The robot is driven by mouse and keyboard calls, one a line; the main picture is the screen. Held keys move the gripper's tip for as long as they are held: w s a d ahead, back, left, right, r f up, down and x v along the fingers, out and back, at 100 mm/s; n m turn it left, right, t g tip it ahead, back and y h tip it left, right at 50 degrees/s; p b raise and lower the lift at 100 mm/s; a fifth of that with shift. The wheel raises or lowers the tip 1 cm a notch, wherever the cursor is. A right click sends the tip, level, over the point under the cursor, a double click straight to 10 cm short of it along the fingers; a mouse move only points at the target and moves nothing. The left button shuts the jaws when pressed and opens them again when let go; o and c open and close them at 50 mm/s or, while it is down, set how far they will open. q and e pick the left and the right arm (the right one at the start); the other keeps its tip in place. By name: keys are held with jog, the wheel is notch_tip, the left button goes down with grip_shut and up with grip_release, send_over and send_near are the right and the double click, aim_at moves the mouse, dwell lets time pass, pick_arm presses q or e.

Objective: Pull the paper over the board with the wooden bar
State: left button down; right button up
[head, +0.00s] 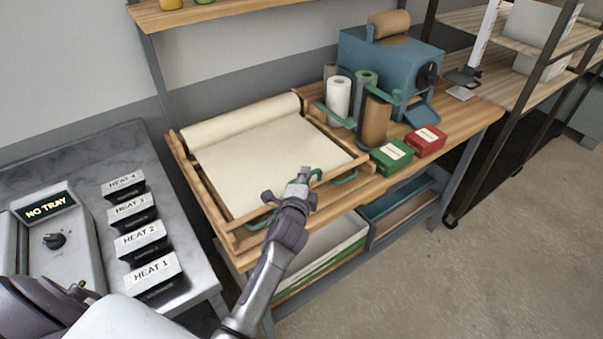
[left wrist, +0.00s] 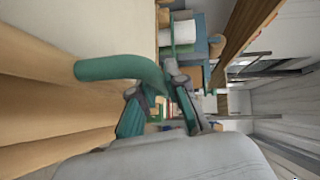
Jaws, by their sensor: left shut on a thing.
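The cream paper (head: 262,160) runs from a roll (head: 240,122) at the back and lies flat over the board, hiding most of it. The wooden bar (head: 240,230) lies across the front end of the paper and has green handles. One handle (head: 345,179) shows to the right of my left gripper. My left gripper (head: 303,178) is at the middle of the bar, shut on one of its green handles. That curved handle (left wrist: 118,68) passes to the fingers (left wrist: 160,112) in the left wrist view. My right gripper is not in view.
Green (head: 391,157) and red (head: 427,141) boxes and upright rolls stand right of the board, with a blue machine (head: 385,72) behind. A control box (head: 62,240) and several heat blocks (head: 140,240) stand on the left table. Open floor (head: 500,255) lies front right.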

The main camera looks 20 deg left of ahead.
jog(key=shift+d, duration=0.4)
pick_arm(q)
jog(key=c, duration=1.2)
grip_release()
jog(key=shift+s, duration=0.1)
jog(key=v, duration=1.2)
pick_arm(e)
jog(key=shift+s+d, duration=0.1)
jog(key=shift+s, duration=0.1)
pick_arm(q)
jog(key=shift+a+f, duration=0.1)
